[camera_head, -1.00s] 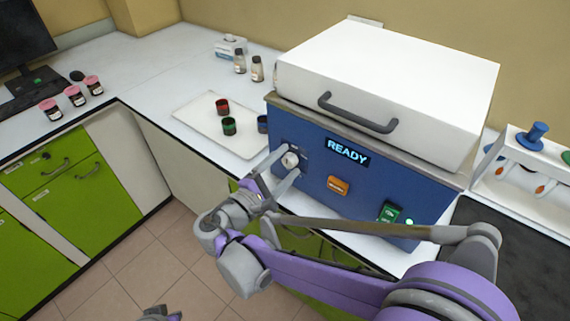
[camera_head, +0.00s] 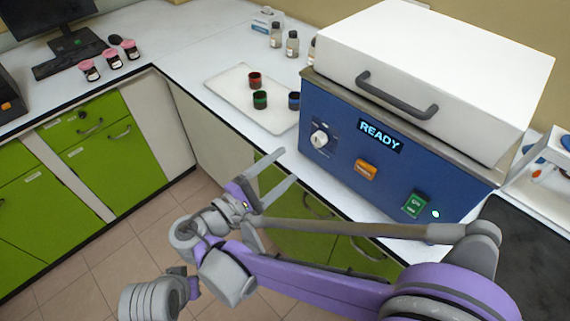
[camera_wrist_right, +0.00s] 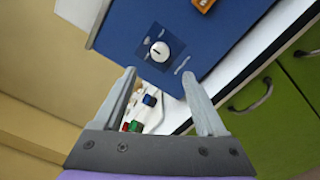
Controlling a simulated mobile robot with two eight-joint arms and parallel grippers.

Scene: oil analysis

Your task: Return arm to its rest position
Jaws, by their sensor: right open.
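My right gripper (camera_head: 266,177) is open and empty, in front of the blue machine (camera_head: 372,155) and apart from its white knob (camera_head: 319,139). In the right wrist view the two fingers (camera_wrist_right: 163,105) are spread, with the knob (camera_wrist_right: 159,51) beyond them. The machine has a white lid (camera_head: 440,70), closed, and a display reading READY. A grey part at the lower left of the head view (camera_head: 160,295) seems to belong to my left arm; its fingertips cannot be made out.
A white tray (camera_head: 225,83) holds red, green and blue cups on the counter. Several bottles (camera_head: 292,44) stand behind it. Pink-lidded jars (camera_head: 111,58) stand at the left. Green cabinets (camera_head: 115,160) lie below the counter. The floor in front is clear.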

